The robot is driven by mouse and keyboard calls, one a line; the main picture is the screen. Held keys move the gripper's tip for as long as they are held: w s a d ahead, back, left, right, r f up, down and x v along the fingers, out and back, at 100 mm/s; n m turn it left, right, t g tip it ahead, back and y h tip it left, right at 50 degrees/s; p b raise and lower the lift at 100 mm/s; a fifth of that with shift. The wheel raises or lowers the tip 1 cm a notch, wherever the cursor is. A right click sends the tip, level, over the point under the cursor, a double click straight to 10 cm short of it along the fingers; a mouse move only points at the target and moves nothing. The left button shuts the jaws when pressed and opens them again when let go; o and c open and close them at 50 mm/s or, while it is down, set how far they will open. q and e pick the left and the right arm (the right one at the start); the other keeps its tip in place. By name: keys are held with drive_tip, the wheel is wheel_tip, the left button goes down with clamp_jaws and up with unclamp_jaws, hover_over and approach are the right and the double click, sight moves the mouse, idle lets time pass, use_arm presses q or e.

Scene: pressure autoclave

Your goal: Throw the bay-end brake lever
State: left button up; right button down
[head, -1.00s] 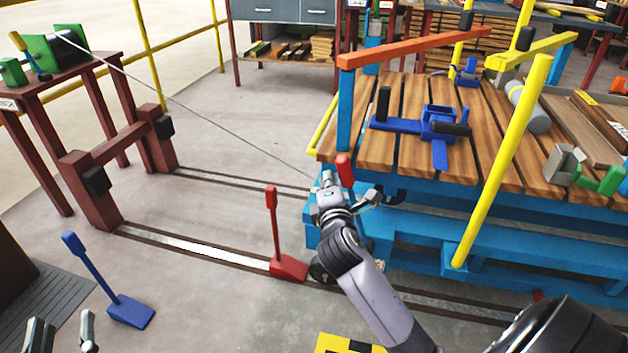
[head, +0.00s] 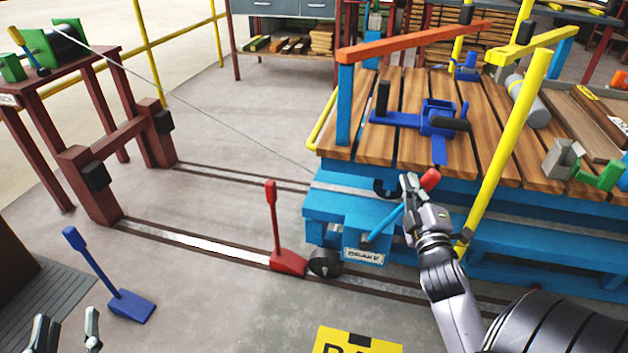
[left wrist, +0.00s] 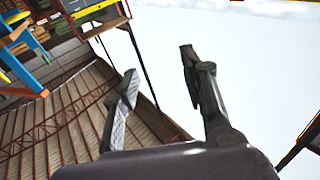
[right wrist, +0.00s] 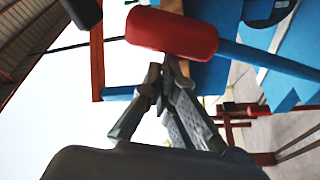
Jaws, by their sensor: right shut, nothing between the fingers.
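The brake lever is a blue bar (head: 385,226) with a red grip (head: 430,179), pivoted above a label plate (head: 363,256) on the blue cart's end. It leans to the right. My right gripper (head: 409,186) is shut and empty, just left of the red grip. In the right wrist view the red grip (right wrist: 172,33) lies right beyond the closed fingertips (right wrist: 170,70); they look close to or against it, contact unclear. My left gripper (head: 66,330) is open and empty at the lower left, away from the cart; its fingers (left wrist: 158,78) stand apart.
The plank-topped cart (head: 400,152) stands on floor rails, with a yellow post (head: 505,150) near my right arm. A red floor lever (head: 275,235) stands by its wheel, a blue one (head: 105,275) further left. A cable runs to a winch (head: 62,42).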

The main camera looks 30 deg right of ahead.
use_arm(q)
drive_tip(key=shift+a+r+t, duration=0.1)
drive_tip(key=shift+r+t, duration=0.2)
drive_tip(key=shift+r, duration=0.1)
use_arm(e)
drive_tip(key=shift+s+d+f+m, duration=0.3)
drive_tip(key=shift+s+d+f, duration=0.05)
drive_tip(key=shift+d+f, duration=0.1)
drive_tip(key=shift+f, duration=0.05)
use_arm(q)
drive_tip(key=shift+s+d, duration=0.1)
drive_tip(key=shift+d, duration=0.1)
use_arm(e)
drive_tip(key=r+v, duration=0.1)
drive_tip(key=v, duration=0.6)
drive_tip(key=shift+a, duration=0.4)
drive_tip(key=shift+t, duration=0.3)
